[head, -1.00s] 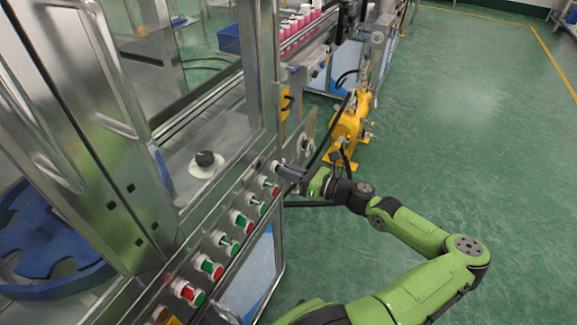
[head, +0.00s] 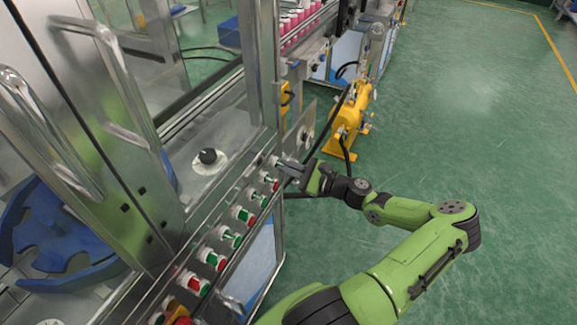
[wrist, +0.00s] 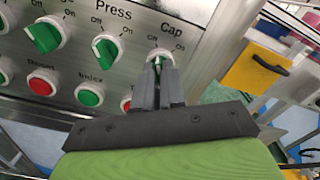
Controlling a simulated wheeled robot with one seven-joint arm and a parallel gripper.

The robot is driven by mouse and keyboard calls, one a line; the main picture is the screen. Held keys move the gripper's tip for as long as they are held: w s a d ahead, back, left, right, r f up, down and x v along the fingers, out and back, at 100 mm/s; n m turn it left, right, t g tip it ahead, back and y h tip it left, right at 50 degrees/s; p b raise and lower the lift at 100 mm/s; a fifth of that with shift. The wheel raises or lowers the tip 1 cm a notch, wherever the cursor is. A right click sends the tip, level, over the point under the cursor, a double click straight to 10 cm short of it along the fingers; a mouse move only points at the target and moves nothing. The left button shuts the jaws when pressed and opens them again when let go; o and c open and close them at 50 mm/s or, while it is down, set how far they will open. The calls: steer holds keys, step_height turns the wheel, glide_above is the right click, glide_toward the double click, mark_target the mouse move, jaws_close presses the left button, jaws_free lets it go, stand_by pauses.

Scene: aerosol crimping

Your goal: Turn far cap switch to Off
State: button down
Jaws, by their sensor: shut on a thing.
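The Cap switch (wrist: 160,56) is at the far end of the panel's upper row. In the wrist view its pale rim shows just beyond my fingertips, below the "Cap" label with Off to the left and On to the right. My gripper (wrist: 159,72) is shut on the switch's knob, which the fingers mostly hide. I cannot tell which mark the knob points to. In the head view my gripper (head: 285,165) reaches the far end of the panel from the right.
The green Press switch (wrist: 105,49) and another green knob (wrist: 45,38) sit left of the Cap switch. Below are a red button (wrist: 42,82) and the green Index button (wrist: 89,94). A yellow machine (head: 350,122) stands behind my arm. Green floor is open to the right.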

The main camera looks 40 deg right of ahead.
stand_by(0.4)
steer(key=c, duration=1.2)
jaws_free()
steer(key=p+v, duration=0.1)
steer(key=v, duration=1.4)
steer(key=shift+s+d+p, duration=0.1)
steer(key=shift+s+p, duration=0.25)
steer(key=shift+s, duration=0.05)
